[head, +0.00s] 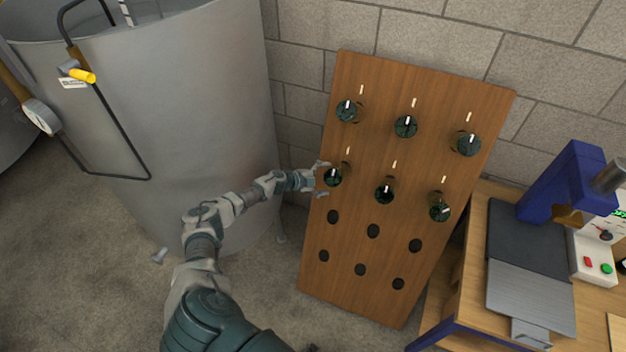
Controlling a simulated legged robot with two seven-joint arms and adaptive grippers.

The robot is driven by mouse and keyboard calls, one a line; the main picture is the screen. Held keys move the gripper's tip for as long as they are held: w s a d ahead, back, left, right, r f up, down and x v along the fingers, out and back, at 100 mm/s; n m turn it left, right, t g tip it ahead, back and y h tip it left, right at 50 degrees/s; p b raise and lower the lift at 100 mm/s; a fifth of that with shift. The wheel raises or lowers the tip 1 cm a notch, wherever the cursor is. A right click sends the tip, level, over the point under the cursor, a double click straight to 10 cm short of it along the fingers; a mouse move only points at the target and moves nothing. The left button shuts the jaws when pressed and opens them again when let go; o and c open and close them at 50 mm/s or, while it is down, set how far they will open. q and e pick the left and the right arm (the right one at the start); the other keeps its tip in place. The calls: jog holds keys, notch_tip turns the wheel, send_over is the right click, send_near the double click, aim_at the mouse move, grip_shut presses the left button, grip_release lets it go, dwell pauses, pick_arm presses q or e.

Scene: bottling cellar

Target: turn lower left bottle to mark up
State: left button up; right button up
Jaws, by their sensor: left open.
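The lower left bottle (334,177) is the left one in the lower row of dark green bottles, set neck-first in a tilted wooden board (365,205). Its round base faces out and carries a small white mark, whose exact direction is too small to tell. A pale tick (348,152) is on the board above it. My left gripper (321,180) is open at the left side of this bottle, one finger near its upper left and one near its lower left. I cannot tell whether they touch it. My right gripper is not in view.
Neighbouring bottles stick out at the lower middle (384,194) and above (347,111). Empty holes (333,217) lie below. A large steel tank (190,100) stands left, and a workbench (470,270) with a blue machine (565,185) stands right.

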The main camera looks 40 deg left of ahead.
pick_arm(q)
jog(key=v, duration=0.8)
jog(key=shift+a+f, duration=0.1)
jog(key=shift+f, duration=0.05)
